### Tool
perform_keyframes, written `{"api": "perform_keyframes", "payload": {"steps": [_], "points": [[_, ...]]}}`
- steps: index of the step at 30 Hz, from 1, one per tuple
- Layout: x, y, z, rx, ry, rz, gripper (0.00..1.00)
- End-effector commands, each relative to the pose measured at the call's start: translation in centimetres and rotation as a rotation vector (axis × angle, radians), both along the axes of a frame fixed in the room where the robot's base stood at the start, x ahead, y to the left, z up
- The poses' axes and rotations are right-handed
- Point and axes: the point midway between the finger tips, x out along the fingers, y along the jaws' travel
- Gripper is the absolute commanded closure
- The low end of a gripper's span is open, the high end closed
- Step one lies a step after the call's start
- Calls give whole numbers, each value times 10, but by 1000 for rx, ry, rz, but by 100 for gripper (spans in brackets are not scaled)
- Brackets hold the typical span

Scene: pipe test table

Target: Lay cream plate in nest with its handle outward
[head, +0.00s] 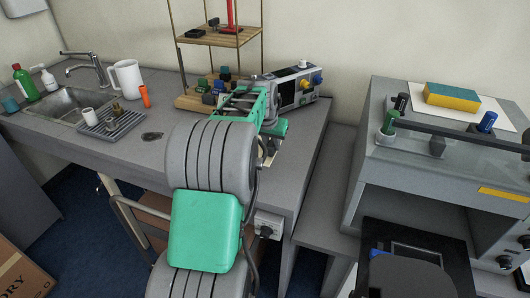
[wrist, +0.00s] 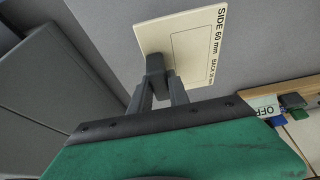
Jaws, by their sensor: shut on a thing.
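The cream plate (wrist: 190,42) is in the wrist view, held over a grey surface. It is flat and printed with "SIDE 60 mm" and a thin outlined shape. My gripper (wrist: 160,88) is shut at the plate's near edge, on a dark grey block that looks like its handle (wrist: 155,62). In the head view my green and grey arm reaches over the grey table, and its wrist and the plate are mostly hidden behind the arm. I cannot make out the nest in either view.
A wooden rack (head: 210,40) with coloured blocks at its base and a grey instrument (head: 297,88) stand close behind my arm. A sink (head: 65,103), white jug (head: 125,77) and drain tray (head: 112,126) are at left. A grey cabinet (head: 450,150) stands at right.

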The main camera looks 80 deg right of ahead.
Motion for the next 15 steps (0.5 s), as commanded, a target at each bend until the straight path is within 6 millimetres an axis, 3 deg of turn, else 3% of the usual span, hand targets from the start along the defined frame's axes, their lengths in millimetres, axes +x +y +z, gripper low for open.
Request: {"api": "perform_keyframes", "payload": {"steps": [1, 6, 15], "points": [[6, -5, -13, 10, 1, 0, 100], [21, -23, -40, 5, 1, -2, 100], [27, -30, -79, 4, 1, -2, 100]]}}
